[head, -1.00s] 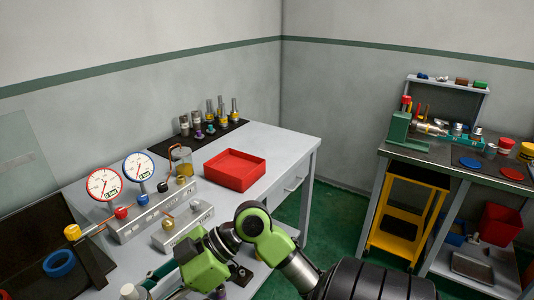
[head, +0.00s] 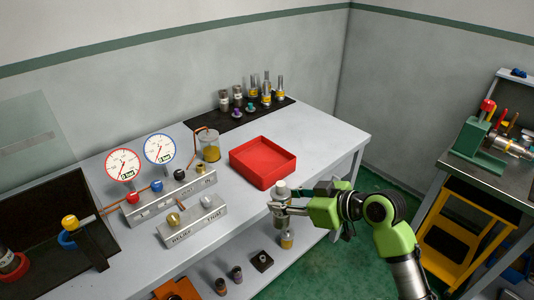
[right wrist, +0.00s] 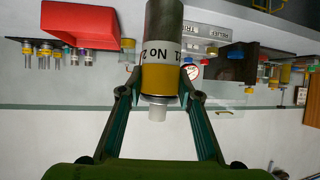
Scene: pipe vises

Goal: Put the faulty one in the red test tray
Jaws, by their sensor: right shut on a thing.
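My right gripper (head: 284,205) is shut on a grey cylinder (head: 281,188). In the right wrist view the cylinder (right wrist: 165,30) has a yellow band, a pale end stub and a white label, partly readable as "No 2". The fingers (right wrist: 158,85) press on both its sides near the yellow band. The red test tray (head: 263,170) sits on the bench, looks empty and lies just behind and left of the held cylinder. The tray also shows upper left in the right wrist view (right wrist: 80,25). My left gripper is not in view.
Two gauges (head: 123,165) (head: 159,149) stand on a grey valve block (head: 170,200), left of the tray. Several cylinders stand on a black mat (head: 215,125) behind it. The bench top right of the tray is clear.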

